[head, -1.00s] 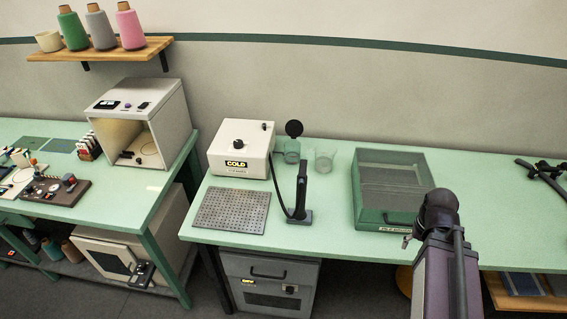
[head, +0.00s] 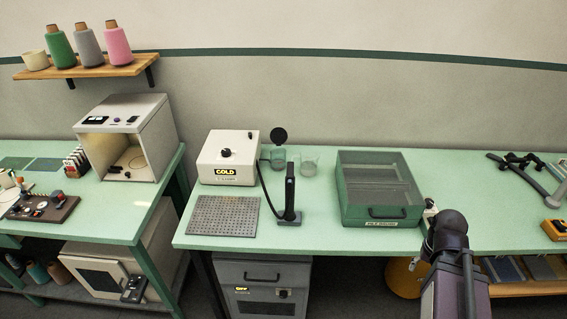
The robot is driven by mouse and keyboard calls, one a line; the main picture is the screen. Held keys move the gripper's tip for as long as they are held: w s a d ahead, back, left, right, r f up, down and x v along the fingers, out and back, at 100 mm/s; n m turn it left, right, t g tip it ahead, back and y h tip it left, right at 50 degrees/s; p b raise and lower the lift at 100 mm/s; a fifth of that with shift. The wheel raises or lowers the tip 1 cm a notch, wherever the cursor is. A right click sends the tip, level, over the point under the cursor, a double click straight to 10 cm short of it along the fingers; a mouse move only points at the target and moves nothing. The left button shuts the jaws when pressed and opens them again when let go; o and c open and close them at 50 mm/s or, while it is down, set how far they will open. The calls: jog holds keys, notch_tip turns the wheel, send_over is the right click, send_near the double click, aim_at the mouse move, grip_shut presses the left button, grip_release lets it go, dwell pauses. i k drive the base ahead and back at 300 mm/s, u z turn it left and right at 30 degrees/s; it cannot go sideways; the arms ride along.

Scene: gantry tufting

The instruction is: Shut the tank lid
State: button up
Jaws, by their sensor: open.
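Two things could hold the tank lid, and I cannot tell for sure which is meant. One is a clear glass vessel (head: 277,158) behind the white box's right side, with a round black disc (head: 278,135) standing upright above its rim like a raised lid. The other is a green box (head: 381,211) with a grey, see-through-looking top and a dark front handle, right of centre on the bench. My arm rises at the lower right, in front of the green box's right corner. My gripper cannot be made out; only a small pale piece shows beside the dark joint.
Dark bars (head: 520,170) lie at the right. Bare bench shows between handset and green box.

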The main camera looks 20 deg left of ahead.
aim_at(278, 136)
jog(key=z, duration=1.2)
jog(key=i, duration=0.85)
jog(key=u, duration=3)
jog(key=i, duration=0.25)
jog(key=z, duration=0.5)
